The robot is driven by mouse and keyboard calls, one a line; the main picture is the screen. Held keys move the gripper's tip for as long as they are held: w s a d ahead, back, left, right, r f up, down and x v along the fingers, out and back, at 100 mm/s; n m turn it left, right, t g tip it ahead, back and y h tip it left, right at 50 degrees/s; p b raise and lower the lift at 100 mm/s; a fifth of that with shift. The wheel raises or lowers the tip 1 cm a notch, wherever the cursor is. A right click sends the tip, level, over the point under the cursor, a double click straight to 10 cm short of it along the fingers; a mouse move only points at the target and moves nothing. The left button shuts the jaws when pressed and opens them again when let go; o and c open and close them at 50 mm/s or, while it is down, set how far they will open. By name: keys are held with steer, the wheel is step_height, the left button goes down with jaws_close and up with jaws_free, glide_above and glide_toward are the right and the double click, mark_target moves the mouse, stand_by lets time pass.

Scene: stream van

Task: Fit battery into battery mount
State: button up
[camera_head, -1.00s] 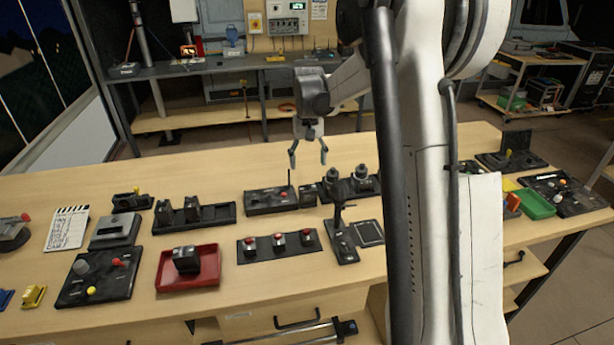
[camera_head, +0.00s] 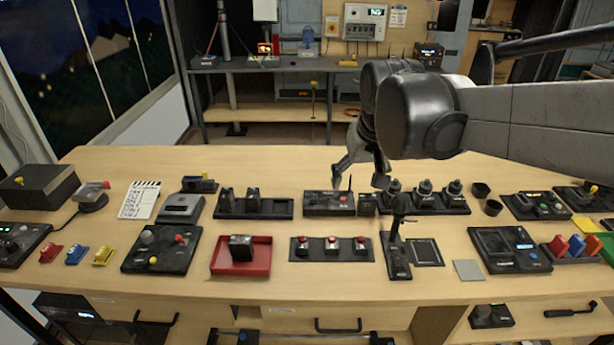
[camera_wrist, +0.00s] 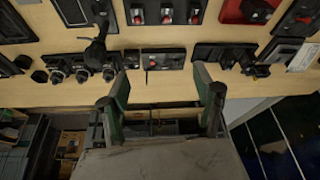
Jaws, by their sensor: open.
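A dark block (camera_head: 240,246), which looks like the battery, stands in a shallow red tray (camera_head: 265,262) near the bench's front, left of centre. In the wrist view the block (camera_wrist: 257,10) and tray (camera_wrist: 228,12) are at the top edge. Behind the tray is a black base with two uprights (camera_head: 253,207). Left of that is a grey-topped device (camera_head: 181,208). I cannot tell for sure which is the battery mount. My gripper (camera_head: 360,175) is open and empty above the bench's back middle, well apart from the block. Its spread fingers (camera_wrist: 160,82) show in the wrist view.
A panel with several red buttons (camera_head: 331,248) lies right of the tray. A black post stand (camera_head: 396,250) rises near the middle. Several knobbed cylinders (camera_head: 425,196) stand behind it. A clapperboard (camera_head: 140,200) lies at the left. Bare wood shows along the bench's back.

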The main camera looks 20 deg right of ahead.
steer(key=s+a+f+t, duration=0.1)
steer(key=s+a, duration=0.1)
steer(key=s, duration=0.4)
steer(key=s+a+f+n+t, duration=0.1)
steer(key=s+a+f, duration=0.1)
steer(key=s, duration=0.4)
steer(key=shift+s+a+t+y, duration=0.3)
steer(key=shift+s+a+t, duration=0.1)
steer(key=shift+a, duration=0.25)
steer(key=shift+s+f, duration=0.15)
steer(key=shift+c, duration=1.3)
